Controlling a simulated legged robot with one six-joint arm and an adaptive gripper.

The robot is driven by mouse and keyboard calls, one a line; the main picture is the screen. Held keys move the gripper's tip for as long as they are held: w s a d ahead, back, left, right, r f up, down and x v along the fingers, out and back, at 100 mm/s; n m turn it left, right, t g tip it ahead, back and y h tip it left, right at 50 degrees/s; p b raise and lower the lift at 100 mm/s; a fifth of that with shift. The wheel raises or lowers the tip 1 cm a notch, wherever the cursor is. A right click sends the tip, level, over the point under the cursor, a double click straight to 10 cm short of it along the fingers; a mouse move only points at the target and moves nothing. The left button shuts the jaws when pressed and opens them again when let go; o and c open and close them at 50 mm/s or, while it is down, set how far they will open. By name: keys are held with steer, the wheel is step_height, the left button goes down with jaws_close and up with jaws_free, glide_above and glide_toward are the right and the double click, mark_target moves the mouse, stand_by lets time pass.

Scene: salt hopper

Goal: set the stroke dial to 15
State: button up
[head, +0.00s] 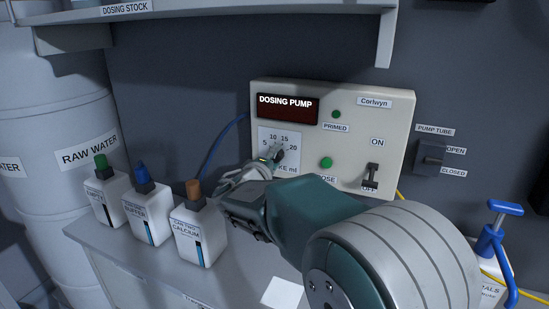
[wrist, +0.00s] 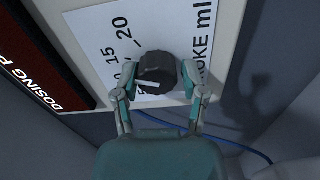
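The stroke dial is a small dark knob (head: 279,156) on the white scale plate of the dosing pump panel (head: 345,98). The scale shows 5, 10, 15 and 20. In the wrist view the knob (wrist: 157,72) sits between the two fingertips of my gripper (wrist: 159,80). One finger is on each side, very close to the knob; I cannot tell whether both touch it. In the head view my gripper (head: 262,170) reaches the dial from the lower left and partly covers the scale plate.
A green button (head: 326,163) and an ON/OFF switch (head: 371,177) are right of the dial. The pump tube switch (head: 430,157) is on the wall. Three bottles, including the calcium one (head: 199,232), stand on the bench left of my arm. A shelf (head: 230,12) hangs above.

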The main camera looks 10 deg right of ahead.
steer(key=shift+o, duration=0.9)
steer(key=shift+f, duration=0.25)
steer(key=shift+r, duration=0.15)
steer(key=v, duration=1.2)
